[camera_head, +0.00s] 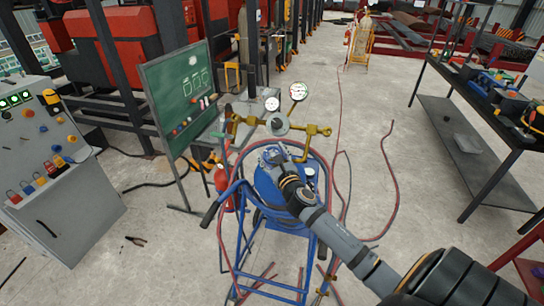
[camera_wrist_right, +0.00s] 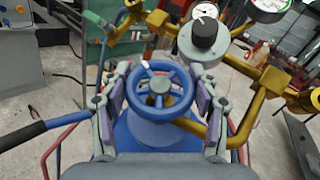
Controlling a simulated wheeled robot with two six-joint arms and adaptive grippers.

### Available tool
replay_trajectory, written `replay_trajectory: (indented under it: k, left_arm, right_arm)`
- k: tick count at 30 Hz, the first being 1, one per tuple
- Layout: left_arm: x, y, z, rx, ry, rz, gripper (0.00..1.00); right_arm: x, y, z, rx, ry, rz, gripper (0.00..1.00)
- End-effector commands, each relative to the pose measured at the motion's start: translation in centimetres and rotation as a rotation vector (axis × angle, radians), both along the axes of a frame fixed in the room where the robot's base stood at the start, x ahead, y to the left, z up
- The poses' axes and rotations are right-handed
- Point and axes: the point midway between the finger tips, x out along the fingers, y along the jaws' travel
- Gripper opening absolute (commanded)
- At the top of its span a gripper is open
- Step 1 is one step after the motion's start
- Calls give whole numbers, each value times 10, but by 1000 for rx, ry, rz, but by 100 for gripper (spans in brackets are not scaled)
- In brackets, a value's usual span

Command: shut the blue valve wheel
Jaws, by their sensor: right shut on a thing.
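The blue valve wheel (camera_wrist_right: 160,90) sits on top of a blue gas cylinder (camera_wrist_right: 150,130), with a brass stem at its hub and a white mark on its rim. My right gripper (camera_wrist_right: 160,95) has one finger on each side of the wheel and is shut on it. In the head view, my right gripper (camera_head: 281,163) reaches down onto the cylinder top and mostly hides the wheel. The blue cylinder (camera_head: 268,185) stands in a blue trolley (camera_head: 240,235). My left gripper is not in view.
A brass regulator (camera_head: 282,126) with round gauges (camera_head: 299,91) rises just behind the wheel. Red hoses (camera_head: 388,180) trail on the floor. A chalkboard (camera_head: 185,95) and a control cabinet (camera_head: 60,190) stand left; a black workbench (camera_head: 480,110) stands right.

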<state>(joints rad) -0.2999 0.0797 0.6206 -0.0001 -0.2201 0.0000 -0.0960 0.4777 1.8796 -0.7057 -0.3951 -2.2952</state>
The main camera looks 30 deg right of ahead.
Motion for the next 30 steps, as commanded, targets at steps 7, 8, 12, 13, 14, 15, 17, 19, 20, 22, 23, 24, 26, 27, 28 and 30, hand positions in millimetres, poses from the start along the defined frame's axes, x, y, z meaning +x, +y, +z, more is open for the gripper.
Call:
replay_trajectory:
  k: [7, 8, 12, 13, 14, 15, 17, 19, 20, 22, 23, 24, 26, 27, 28, 30]
  left_arm:
    - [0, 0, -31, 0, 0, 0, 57]
    - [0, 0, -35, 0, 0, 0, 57]
    - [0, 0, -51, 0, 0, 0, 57]
    - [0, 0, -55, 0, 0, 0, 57]
    - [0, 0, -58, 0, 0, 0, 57]
    - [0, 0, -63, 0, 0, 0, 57]
    - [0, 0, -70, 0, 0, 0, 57]
    - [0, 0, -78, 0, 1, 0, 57]
    - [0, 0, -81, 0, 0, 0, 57]
    - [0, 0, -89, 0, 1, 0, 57]
    - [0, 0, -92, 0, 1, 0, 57]
    - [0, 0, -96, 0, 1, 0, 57]
    - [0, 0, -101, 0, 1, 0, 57]
    - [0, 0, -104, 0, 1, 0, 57]
    - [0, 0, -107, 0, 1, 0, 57]
    - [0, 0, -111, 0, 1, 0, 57]
  right_arm:
    - [0, 1, -7, 66, -69, -162, 30]
    - [0, 0, -7, 75, -78, -188, 30]
    - [0, 0, -7, 116, -125, -305, 30]
    - [0, 0, -7, 125, -136, -330, 30]
    - [0, 0, -7, 133, -145, -356, 30]
    - [0, -1, -7, 145, -159, -389, 30]
    - [0, -1, -7, 161, -179, -440, 30]
    - [0, -1, -6, 181, -203, -498, 30]
    - [-1, -1, -7, 189, -212, -524, 30]
    - [-1, -1, -6, 208, -236, -581, 30]
    - [-1, -2, -6, 218, -247, -608, 30]
    - [-1, -2, -5, 228, -260, -641, 30]
    - [-1, -2, -5, 244, -281, -691, 30]
    - [-1, -2, -5, 255, -294, -724, 30]
    - [-1, -2, -5, 262, -303, -749, 30]
    - [-2, -2, -4, 280, -325, -804, 30]
